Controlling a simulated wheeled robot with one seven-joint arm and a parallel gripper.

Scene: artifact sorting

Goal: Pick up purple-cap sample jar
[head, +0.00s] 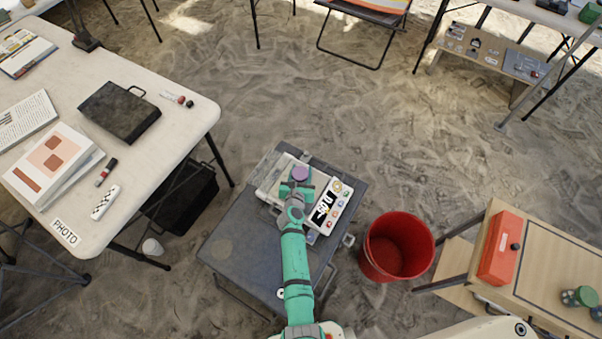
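The purple-cap sample jar shows as a round purple cap (300,173) in the head view, over the pale tray or case on the dark grey box. My gripper (297,183) is at the end of my green arm, right at the near side of the cap. The jar's body is hidden beneath the cap and behind my gripper. The fingers are too small and covered to tell whether they are open or closed on the jar, or whether the jar is lifted.
The dark grey box (238,238) carries a pale case and a white panel (323,222) with coloured marks beside my gripper. A red bucket (397,248) stands close at right. A white table (190,110) is at left; a wooden table with a red box (499,250) is at right.

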